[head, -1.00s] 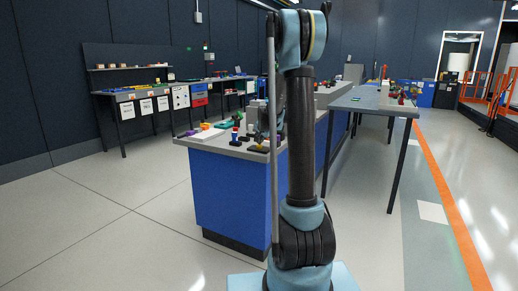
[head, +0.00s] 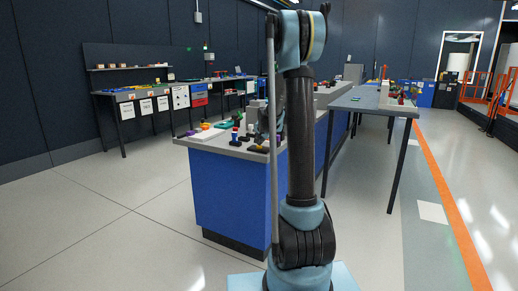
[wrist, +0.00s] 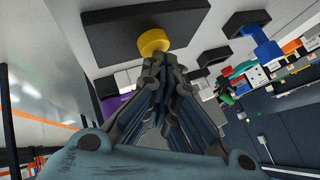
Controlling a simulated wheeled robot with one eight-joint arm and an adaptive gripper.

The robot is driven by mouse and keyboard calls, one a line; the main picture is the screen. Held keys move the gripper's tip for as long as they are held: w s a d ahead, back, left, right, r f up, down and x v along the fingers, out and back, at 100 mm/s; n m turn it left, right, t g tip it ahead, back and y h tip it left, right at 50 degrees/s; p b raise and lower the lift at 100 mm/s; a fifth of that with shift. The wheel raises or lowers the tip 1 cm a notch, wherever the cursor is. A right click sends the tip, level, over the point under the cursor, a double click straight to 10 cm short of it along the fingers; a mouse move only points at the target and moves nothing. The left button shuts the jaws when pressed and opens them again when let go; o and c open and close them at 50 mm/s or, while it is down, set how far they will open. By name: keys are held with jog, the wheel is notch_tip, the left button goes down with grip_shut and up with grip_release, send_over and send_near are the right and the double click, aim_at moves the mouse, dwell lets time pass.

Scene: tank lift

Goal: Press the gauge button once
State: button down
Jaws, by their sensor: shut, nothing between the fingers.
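A round yellow knob-like piece (wrist: 153,40) stands on a dark plate (wrist: 110,32) at the top of the wrist view. No label shows, so I cannot tell for sure that it is the gauge button. My gripper (wrist: 157,60) is shut and empty, its fingertips just below the yellow piece in that picture. I cannot tell whether they touch it. In the head view my gripper is mostly hidden behind my own arm, over the blue-sided bench (head: 228,200).
A blue fixture on a dark base (wrist: 265,42) is right of the yellow piece in the wrist view. A red-topped small piece (head: 235,132) stands on the bench in the head view. A grey table (head: 375,102) is to the right. Floor at left is open.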

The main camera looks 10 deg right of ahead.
jog(key=shift+r, duration=0.85)
jog(key=shift+r, duration=2.5)
